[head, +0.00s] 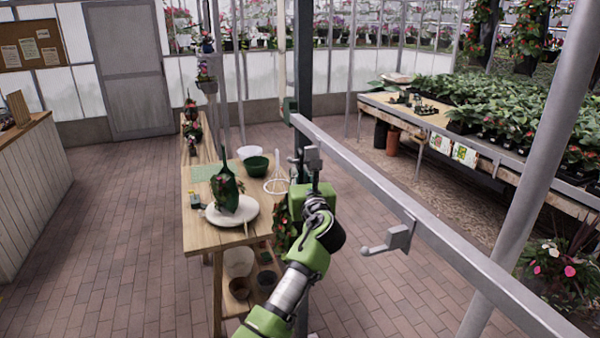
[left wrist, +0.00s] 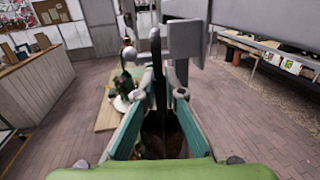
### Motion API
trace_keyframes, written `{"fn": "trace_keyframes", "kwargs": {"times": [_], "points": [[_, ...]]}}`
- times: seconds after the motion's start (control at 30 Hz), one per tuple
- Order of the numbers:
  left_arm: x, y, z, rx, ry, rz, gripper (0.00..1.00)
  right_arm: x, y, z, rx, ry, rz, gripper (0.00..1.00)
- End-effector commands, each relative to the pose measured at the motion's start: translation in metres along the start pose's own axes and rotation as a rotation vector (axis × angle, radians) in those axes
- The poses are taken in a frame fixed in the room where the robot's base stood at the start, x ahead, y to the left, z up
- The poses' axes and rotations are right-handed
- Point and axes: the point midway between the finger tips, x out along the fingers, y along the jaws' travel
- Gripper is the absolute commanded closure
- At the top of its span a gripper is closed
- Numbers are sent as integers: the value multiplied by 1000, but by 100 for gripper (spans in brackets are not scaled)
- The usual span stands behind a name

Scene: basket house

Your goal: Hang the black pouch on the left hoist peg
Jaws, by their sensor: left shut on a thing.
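My left gripper (head: 310,198) is shut on the black pouch, whose dark upper strip (left wrist: 157,72) stands up between the two fingers (left wrist: 158,92) in the left wrist view. Below the fingers its dark, brownish inside shows. Leaves with red flowers (head: 283,229) hang just left of the gripper in the head view; the rest of the pouch is hidden by my arm. The left hoist peg (head: 312,158) is a grey bracket on the rail, just above the gripper. It also shows close beyond the fingertips in the left wrist view (left wrist: 186,39). I cannot tell whether pouch and peg touch.
The grey rail (head: 455,243) runs diagonally, with a second, empty peg (head: 392,240) nearer me. A plant bench (head: 450,132) stands right. The brick floor at left is clear.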

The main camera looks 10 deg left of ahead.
Motion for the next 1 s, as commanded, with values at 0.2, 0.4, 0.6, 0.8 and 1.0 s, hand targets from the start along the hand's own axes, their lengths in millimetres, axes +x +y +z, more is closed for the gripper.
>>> {"fn": "trace_keyframes", "kwargs": {"times": [0.2,0.4,0.6,0.8,1.0], "points": [[0,-1,6,-2,-11,-2,100,-1,1,0,-1,0,1,100],[0,-1,4,-2,-11,-2,100,0,2,0,0,0,2,100],[0,-2,-2,-2,-11,-2,100,3,2,1,0,0,2,100],[0,-2,-8,-1,-11,-2,100,5,2,1,0,0,2,100],[0,-3,-8,-2,-11,-2,100,4,2,1,0,0,2,100]]}}
